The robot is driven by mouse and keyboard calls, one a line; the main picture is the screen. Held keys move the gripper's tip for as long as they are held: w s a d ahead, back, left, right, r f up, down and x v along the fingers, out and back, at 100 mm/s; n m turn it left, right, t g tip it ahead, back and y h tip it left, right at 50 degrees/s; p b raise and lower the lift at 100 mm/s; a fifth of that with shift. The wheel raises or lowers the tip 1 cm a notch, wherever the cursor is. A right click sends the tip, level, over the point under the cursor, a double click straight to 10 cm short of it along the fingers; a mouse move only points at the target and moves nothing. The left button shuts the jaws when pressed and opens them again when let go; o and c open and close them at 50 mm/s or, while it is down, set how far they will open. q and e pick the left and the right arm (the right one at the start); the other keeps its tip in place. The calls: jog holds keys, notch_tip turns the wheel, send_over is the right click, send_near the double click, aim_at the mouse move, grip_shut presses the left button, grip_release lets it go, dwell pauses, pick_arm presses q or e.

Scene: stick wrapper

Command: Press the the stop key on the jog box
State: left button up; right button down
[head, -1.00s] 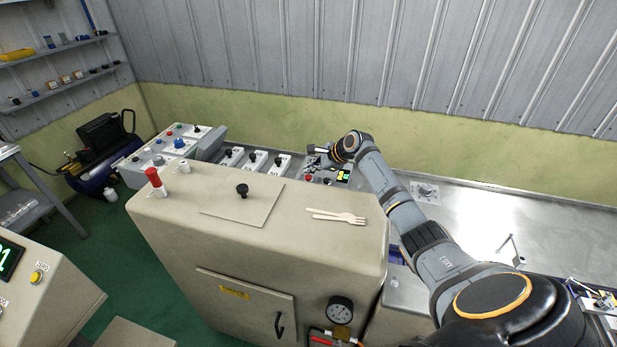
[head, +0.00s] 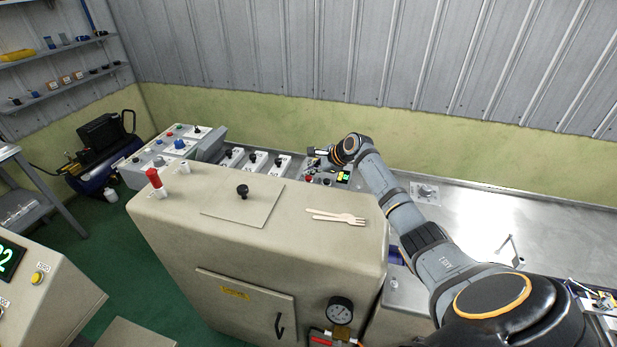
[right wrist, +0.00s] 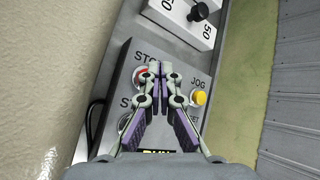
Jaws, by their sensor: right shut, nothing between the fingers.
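The jog box is a grey panel (right wrist: 183,72) in the right wrist view, labelled STOP and JOG. The red stop key (right wrist: 139,77) is partly hidden behind my left-hand finger. A yellow jog button (right wrist: 199,97) is to the right of the fingers. My right gripper (right wrist: 162,67) is shut and empty, its tips over the panel close to the red key; I cannot tell whether they touch it. In the head view the gripper (head: 318,161) is at the jog box, behind the beige cabinet. The red key (head: 309,178) shows just below it. My left gripper is out of view.
The beige cabinet (head: 290,245) stands in front of the jog box, with a wooden fork and stick (head: 337,216) on top. Control boxes with black knobs (head: 253,158) adjoin on the left. The steel bench (head: 500,215) is mostly clear on the right.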

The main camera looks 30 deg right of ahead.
aim_at(311, 178)
jog(key=shift+f, duration=0.2)
jog(key=shift+f, duration=0.5)
dwell(0.7)
jog(key=shift+r+p, duration=0.95)
jog(key=shift+p, duration=0.25)
notch_tip(311, 178, up, 5)
jog(key=p, duration=0.6)
dwell(0.4)
